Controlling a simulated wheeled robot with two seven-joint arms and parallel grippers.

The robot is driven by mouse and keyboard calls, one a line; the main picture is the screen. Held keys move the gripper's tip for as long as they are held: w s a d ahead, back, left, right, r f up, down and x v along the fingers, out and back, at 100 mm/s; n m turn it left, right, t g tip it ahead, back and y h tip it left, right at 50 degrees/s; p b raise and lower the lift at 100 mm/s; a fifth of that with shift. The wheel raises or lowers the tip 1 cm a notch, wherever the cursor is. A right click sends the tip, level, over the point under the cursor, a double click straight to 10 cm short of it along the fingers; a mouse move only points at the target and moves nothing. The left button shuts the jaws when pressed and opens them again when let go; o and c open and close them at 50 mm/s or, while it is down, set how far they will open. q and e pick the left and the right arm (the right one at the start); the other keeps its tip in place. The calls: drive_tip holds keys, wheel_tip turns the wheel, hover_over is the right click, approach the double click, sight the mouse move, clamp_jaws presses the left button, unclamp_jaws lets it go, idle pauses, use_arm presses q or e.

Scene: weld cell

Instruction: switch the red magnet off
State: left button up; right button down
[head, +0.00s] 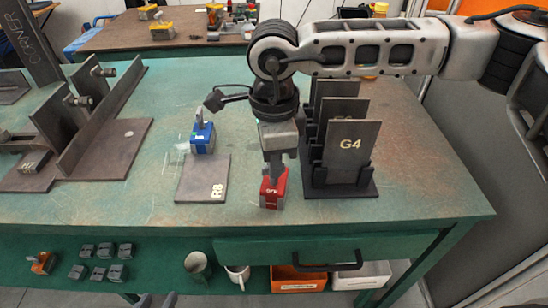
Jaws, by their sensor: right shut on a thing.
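The red magnet (268,198) stands on the green table, left of the rack of plates. A small white label shows on its front, too small to read for sure. My right gripper (275,174) comes down from above and is shut on the red magnet's top part, which the fingers largely hide. I cannot tell which way its switch points.
A blue magnet (203,138) stands at the back end of the R8 plate (202,184). A dark rack (350,188) holds several plates, G4 (349,144) in front. Steel corner fixtures (103,150) stand at left. A drawer with a dark handle (328,262) is at the front edge.

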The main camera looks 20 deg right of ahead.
drive_tip(key=shift+r, duration=0.15)
idle(0.4)
drive_tip(key=c, duration=1.5)
unclamp_jaws()
wheel_tip(320, 180, up, 16)
drive_tip(key=shift+f, duration=0.1)
